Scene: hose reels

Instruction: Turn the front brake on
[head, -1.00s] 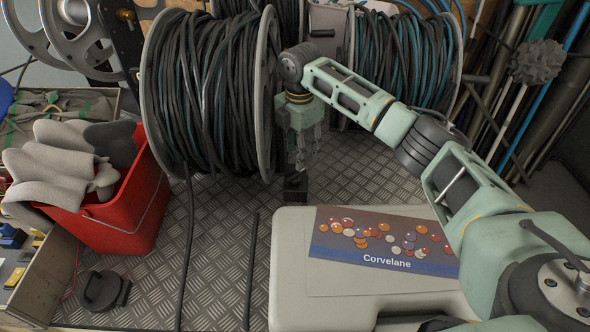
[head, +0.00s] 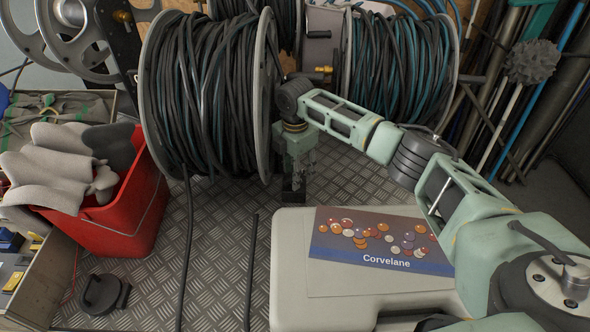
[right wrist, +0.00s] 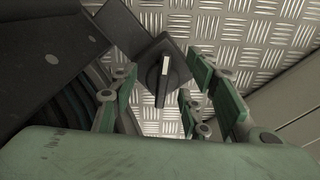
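The front reel (head: 205,95), wound with dark hose, stands on the metal floor. At its lower right is a small black block (head: 294,192), mostly behind my right gripper. In the right wrist view a black square base with a round knob (right wrist: 158,72) and a pale stripe on its raised grip appears; I take this as the front brake. My right gripper (head: 297,165) points down just above the block. In the wrist view its green-padded fingers (right wrist: 160,105) are spread to both sides of the knob, with nothing held between them. My left gripper is not in view.
A second reel (head: 400,70) stands behind to the right. A pale case (head: 290,265) with a Corvelane picture lies in front, below my right arm. A red bin (head: 125,225) with grey gloves and a black round item (head: 102,293) are at left. Loose hose crosses the floor.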

